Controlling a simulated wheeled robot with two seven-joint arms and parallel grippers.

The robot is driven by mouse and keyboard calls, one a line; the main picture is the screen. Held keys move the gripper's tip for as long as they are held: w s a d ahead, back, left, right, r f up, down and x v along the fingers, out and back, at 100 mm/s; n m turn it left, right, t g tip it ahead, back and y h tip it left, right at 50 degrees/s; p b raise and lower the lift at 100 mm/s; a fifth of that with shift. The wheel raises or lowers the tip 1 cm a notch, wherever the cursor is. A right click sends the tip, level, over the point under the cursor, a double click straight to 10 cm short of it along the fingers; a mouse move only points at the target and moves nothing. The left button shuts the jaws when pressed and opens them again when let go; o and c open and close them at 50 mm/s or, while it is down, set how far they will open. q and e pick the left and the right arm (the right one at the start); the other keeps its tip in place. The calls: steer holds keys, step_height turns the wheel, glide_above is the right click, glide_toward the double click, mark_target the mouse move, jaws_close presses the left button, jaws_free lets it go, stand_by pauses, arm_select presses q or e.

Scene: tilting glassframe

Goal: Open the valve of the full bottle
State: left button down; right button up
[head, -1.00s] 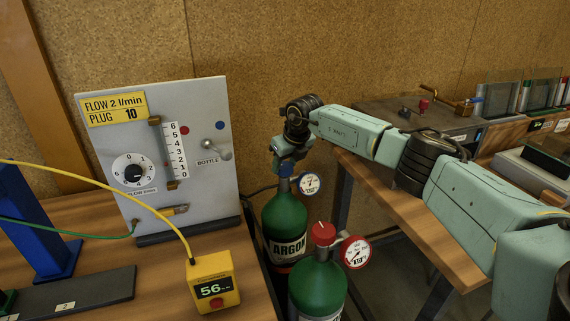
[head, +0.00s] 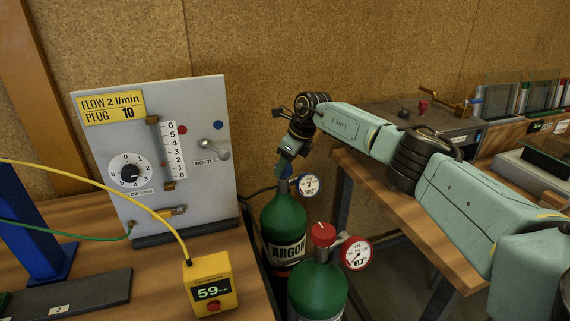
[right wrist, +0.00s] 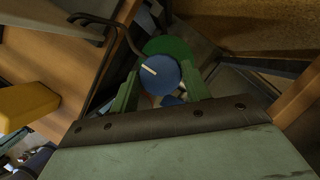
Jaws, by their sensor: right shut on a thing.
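Two green gas bottles stand beside the bench. The rear bottle (head: 283,222), labelled ARGON, has a blue valve knob (head: 284,172) and a blue-rimmed gauge (head: 309,185). The front bottle (head: 318,287) has a red knob (head: 323,234) and a red-rimmed gauge (head: 356,253). Both gauge readings are too small to tell for sure. My right gripper (head: 285,164) comes down from above and is shut on the blue knob. In the right wrist view the blue knob (right wrist: 160,74), with a white mark, sits between the two green fingers. My left gripper is not in view.
A grey flow panel (head: 205,105) with a dial, a tube scale and a bottle lever (head: 216,150) stands on the left bench. A yellow display box (head: 211,284) reads 59. The red knob and its gauge stand close in front of the gripped bottle. Another bench (head: 395,205) is at right.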

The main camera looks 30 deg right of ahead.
steer(key=o, duration=1)
steer(key=v, duration=1.3)
steer(key=shift+r+p, duration=0.2)
steer(key=shift+p, duration=0.1)
steer(key=shift+s+f, duration=0.1)
